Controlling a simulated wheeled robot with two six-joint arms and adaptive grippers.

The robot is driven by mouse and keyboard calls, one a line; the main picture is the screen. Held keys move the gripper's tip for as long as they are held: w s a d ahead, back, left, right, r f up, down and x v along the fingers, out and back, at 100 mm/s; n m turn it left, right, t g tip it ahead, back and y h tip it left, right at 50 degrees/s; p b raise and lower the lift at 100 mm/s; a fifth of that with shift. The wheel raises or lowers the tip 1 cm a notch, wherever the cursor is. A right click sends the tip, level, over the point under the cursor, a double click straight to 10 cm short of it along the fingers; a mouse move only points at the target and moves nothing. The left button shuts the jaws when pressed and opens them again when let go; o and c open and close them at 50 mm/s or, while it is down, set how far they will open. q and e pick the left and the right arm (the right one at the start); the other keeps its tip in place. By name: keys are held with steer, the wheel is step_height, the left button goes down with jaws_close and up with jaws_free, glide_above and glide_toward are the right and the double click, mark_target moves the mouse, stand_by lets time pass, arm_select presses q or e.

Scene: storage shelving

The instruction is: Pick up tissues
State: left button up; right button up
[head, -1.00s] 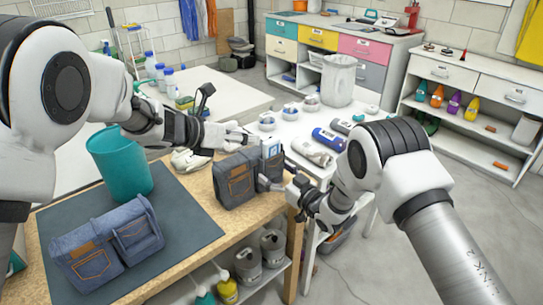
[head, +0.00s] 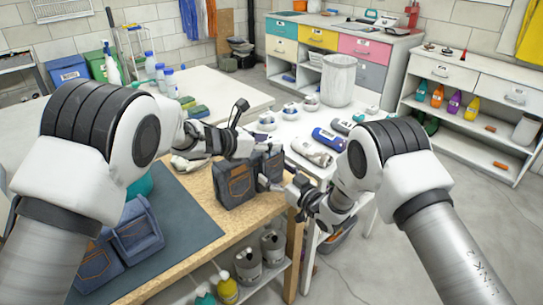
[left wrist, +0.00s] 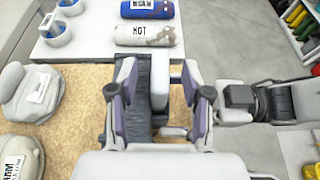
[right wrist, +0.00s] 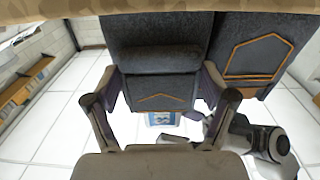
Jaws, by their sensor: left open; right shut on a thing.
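A dark denim bag (head: 235,181) stands on the wooden bench, with brown-trimmed pockets. My right gripper (head: 272,186) is shut on the bag's near right side; the right wrist view shows the denim (right wrist: 158,85) between its fingers. A small white-and-blue packet, apparently the tissues (right wrist: 170,118), shows beyond the bag in the right wrist view. My left gripper (head: 262,147) is open just above the bag. In the left wrist view a white block (left wrist: 161,85), probably that packet, lies between its fingers beside dark denim. The packet is hidden in the head view.
A second denim bag (head: 138,232) lies on a dark mat (head: 190,225), partly behind my left arm. The white table (head: 290,132) behind holds several rolled packs and cups. Bottles and jugs stand on the shelf below the bench.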

arm_select(q)
steer(key=shift+w+d+f, duration=0.15)
steer(key=shift+w+d, duration=0.05)
steer(key=shift+d, duration=0.05)
jaws_close()
step_height(320, 180, up, 10)
steer(key=shift+a+r, duration=0.1)
arm_select(e)
steer(key=o, duration=1.4)
